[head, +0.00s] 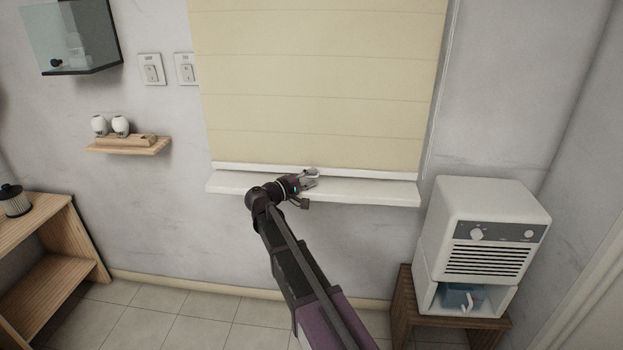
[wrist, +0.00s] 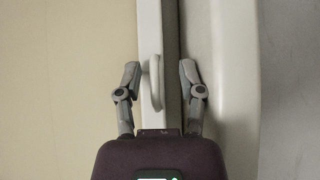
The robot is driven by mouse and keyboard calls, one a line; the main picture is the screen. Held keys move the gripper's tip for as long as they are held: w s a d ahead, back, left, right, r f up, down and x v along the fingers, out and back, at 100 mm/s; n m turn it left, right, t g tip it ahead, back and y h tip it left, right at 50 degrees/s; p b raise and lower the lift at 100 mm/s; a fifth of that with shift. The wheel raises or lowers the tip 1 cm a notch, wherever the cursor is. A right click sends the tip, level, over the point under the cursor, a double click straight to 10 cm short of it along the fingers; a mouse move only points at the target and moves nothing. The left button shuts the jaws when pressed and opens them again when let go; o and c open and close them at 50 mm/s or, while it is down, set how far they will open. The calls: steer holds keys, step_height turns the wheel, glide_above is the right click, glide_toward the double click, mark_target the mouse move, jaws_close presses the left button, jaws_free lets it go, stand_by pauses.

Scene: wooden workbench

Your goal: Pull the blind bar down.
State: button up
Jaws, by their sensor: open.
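The cream blind (head: 320,85) hangs low over the window in the head view, its white bar (head: 240,168) just above the white sill (head: 380,193). My gripper (head: 312,178) is at the bar, near its middle. In the wrist view the bar (wrist: 151,25) runs up the picture and carries a small white loop handle (wrist: 154,84). My gripper's open fingers (wrist: 160,75) stand on either side of the bar and the handle. I see a gap between the right finger and the handle. Whether the left finger touches the bar, I cannot tell.
A white appliance (head: 485,230) stands on a wooden stand (head: 402,300) at the right. A small wooden shelf (head: 130,147) and two switches (head: 151,69) are on the wall at the left. A wooden shelf unit (head: 75,262) stands at the lower left. The floor between is clear.

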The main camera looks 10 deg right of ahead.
steer(key=v, duration=1.1)
steer(key=shift+a, duration=0.25)
steer(key=shift+s, duration=0.15)
steer(key=s+d+f+m+g+y, duration=0.4)
steer(key=s+d+f+g+y, duration=0.4)
steer(key=s+d+f, duration=0.55)
steer(key=s+a+f+m+y, duration=0.1)
steer(key=s+a+f+y, duration=0.3)
steer(key=s+y, duration=0.55)
step_height(320, 180, up, 17)
steer(key=s+h+p, duration=0.1)
steer(key=p, duration=1.7)
steer(key=shift+d+r+p, duration=0.25)
steer(key=shift+p, duration=0.1)
steer(key=shift+h, duration=0.25)
